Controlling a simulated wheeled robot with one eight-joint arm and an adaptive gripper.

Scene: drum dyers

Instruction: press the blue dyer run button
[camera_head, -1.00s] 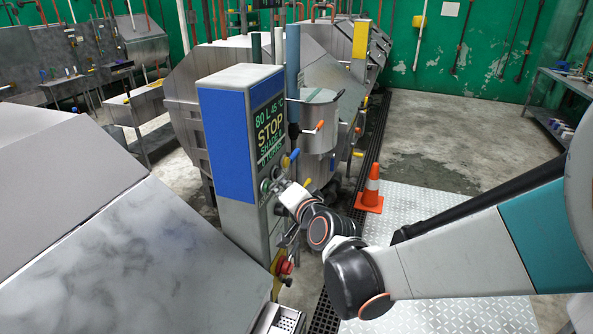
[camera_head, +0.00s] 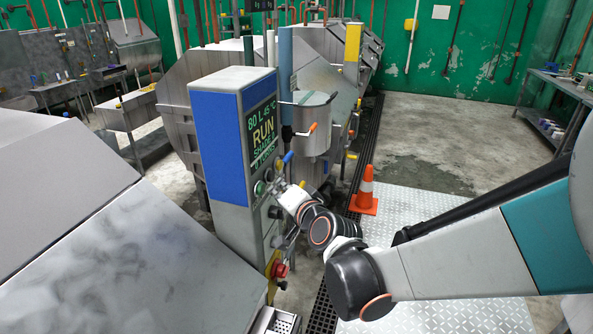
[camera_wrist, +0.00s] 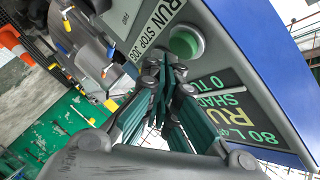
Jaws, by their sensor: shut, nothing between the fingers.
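The blue dyer's control column (camera_head: 218,160) stands at left centre in the head view, with a blue panel. Its display (camera_head: 262,135) reads RUN. A round green button (camera_head: 260,188) sits below the display. In the wrist view the green button (camera_wrist: 185,43) is large, beside a label strip (camera_wrist: 156,28) reading RUN STOP JOG. My gripper (camera_wrist: 168,68) is shut and empty, its fingertips right at the button's near edge. I cannot tell whether they touch it. In the head view my gripper (camera_head: 278,191) is small and partly hidden by my wrist.
A red emergency stop (camera_head: 280,270) on a yellow plate sits low on the column. Valves with blue and orange handles (camera_head: 312,128) are close behind. An orange cone (camera_head: 366,190) stands on the floor. A grey machine cover fills the lower left.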

